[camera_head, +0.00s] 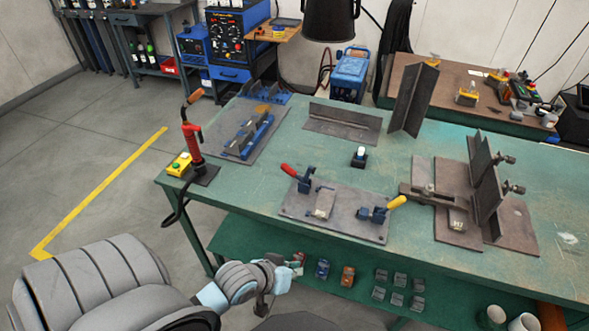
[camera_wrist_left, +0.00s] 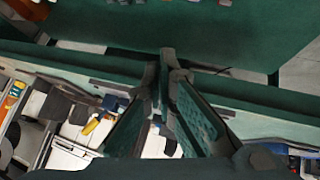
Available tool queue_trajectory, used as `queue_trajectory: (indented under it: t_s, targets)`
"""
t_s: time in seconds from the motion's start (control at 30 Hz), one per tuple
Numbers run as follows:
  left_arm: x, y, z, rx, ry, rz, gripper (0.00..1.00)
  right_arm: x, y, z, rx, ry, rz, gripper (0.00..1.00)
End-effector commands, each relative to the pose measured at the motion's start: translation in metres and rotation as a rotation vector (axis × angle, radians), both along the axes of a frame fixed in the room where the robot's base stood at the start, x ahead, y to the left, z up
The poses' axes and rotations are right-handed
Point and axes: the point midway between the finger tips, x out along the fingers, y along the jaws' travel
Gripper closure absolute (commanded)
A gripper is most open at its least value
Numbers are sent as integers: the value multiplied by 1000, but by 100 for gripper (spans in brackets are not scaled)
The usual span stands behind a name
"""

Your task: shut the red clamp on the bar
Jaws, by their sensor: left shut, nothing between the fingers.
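The red clamp (camera_head: 304,182) has a dark blue body and a red handle (camera_head: 288,170) that slants up to the left. It is mounted at the back left of a grey plate (camera_head: 345,222) on the green table. A small pale piece (camera_head: 323,206) lies just in front of it; I cannot tell whether this is the bar. My left gripper (camera_head: 278,288) is low at the front edge of the table, well short of the clamp, shut and empty. Its closed fingers (camera_wrist_left: 165,75) also show in the left wrist view. My right gripper is not in view.
A yellow-handled clamp (camera_head: 375,213) sits at the plate's right. Angle pieces and fixtures (camera_head: 465,185) stand farther right. A red torch-like tool (camera_head: 192,135) stands upright at the table's left. A lower shelf (camera_head: 245,240) holds several small blocks. A small dark item (camera_head: 359,157) stands behind the plate.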

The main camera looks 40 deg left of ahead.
Motion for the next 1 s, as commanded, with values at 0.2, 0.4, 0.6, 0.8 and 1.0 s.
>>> queue_trajectory:
  t_s: [0.2, 0.4, 0.6, 0.8, 1.0]
  targets:
    - [70, 41, 14, -369, -277, 279, 100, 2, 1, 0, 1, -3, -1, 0]
    - [113, 123, 54, -733, -582, 540, 100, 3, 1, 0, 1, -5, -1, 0]
    - [126, 168, 78, -892, -740, 632, 100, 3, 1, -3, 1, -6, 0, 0]
    - [157, 170, 74, -892, -742, 628, 100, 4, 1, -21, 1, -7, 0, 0]
    - [196, 173, 70, -890, -740, 628, 100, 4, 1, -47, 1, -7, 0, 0]
